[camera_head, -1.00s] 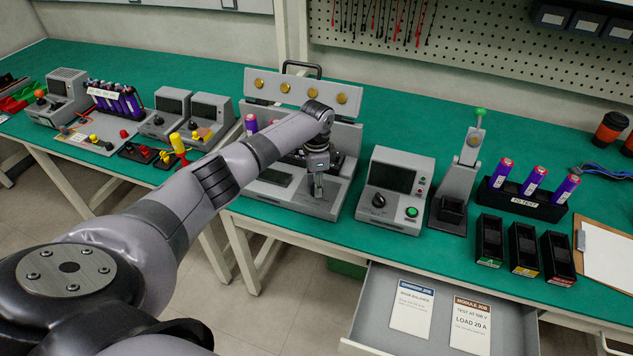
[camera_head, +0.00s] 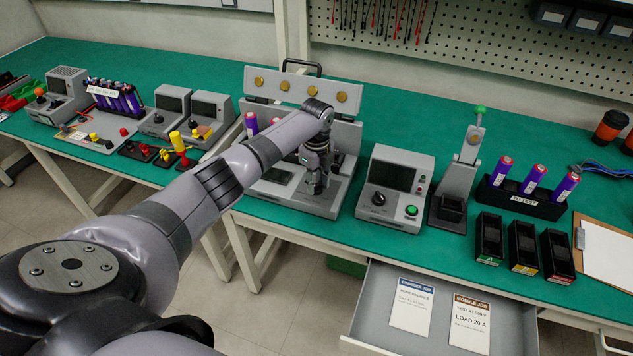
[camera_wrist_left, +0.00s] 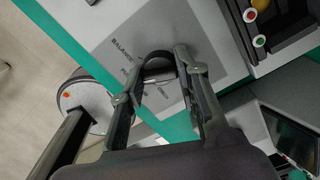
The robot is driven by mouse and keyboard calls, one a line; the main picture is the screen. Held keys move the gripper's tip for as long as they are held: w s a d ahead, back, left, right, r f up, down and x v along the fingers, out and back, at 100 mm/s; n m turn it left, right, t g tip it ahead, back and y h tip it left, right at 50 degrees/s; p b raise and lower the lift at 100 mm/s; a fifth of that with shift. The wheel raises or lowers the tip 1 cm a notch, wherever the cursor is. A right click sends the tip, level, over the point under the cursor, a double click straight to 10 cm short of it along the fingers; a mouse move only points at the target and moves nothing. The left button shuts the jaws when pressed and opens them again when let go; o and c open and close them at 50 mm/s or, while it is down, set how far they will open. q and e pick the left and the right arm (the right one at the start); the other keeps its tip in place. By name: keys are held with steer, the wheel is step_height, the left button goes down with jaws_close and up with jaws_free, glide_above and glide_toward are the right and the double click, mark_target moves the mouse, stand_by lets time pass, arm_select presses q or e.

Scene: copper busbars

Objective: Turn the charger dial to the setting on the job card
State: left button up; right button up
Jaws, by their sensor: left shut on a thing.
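The charger is a grey unit (camera_head: 318,204) with a raised lid carrying brass contacts, near the middle of the bench. My left gripper (camera_head: 315,188) is at its front panel in the head view. In the left wrist view, the fingers of my left gripper (camera_wrist_left: 160,66) are shut on the black charger dial (camera_wrist_left: 158,58). Printed labels surround the dial, one reading BALANCE; others are partly covered by the fingers. The dial's pointer cannot be made out. The blue-headed charger job card (camera_head: 411,307) lies in the open drawer and appears to read "MODE: BALANCE". My right gripper is not in view.
A brown-headed module job card (camera_head: 470,323) lies beside it in the drawer (camera_head: 380,290). A grey tester (camera_head: 395,187) with a knob and green button stands right of the charger. Yellow and red plugs (camera_head: 179,145) are to the left.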

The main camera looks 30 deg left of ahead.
mark_target(317, 184)
arm_select(q)
steer(key=m, duration=0.3)
steer(key=shift+m, duration=0.3)
steer(key=shift+m+b, duration=0.45)
steer(key=shift+m, duration=1.35)
steer(key=o, duration=1.2)
steer(key=shift+c, duration=0.2)
step_height(317, 184, up, 12)
